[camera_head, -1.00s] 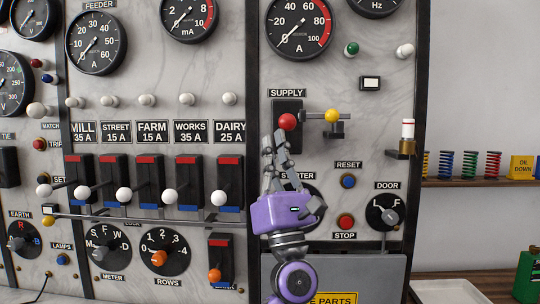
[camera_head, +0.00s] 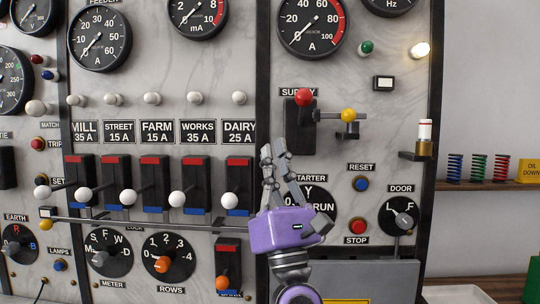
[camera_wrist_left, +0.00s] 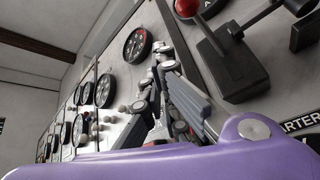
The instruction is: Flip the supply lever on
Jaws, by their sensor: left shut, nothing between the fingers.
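The supply lever's red ball (camera_head: 304,97) is at the top of its black base (camera_head: 300,124), beside the SUPPLY label (camera_head: 298,92). In the left wrist view the red ball (camera_wrist_left: 187,7) shows at the top edge, with the black base (camera_wrist_left: 235,68) below it. My left gripper (camera_head: 274,156) is shut and empty, fingers pointing up. It is below and left of the supply lever, apart from the ball, and covers part of the starter dial (camera_head: 318,202). Its grey fingers also show in the left wrist view (camera_wrist_left: 185,105). My right gripper is out of view.
A yellow-knobbed lever (camera_head: 348,115) on a bracket sticks out just right of the supply lever. The DAIRY switch (camera_head: 239,178) and its white knob stand left of my gripper. A white lamp (camera_head: 420,50) glows at upper right. A shelf (camera_head: 480,185) holds coloured coils.

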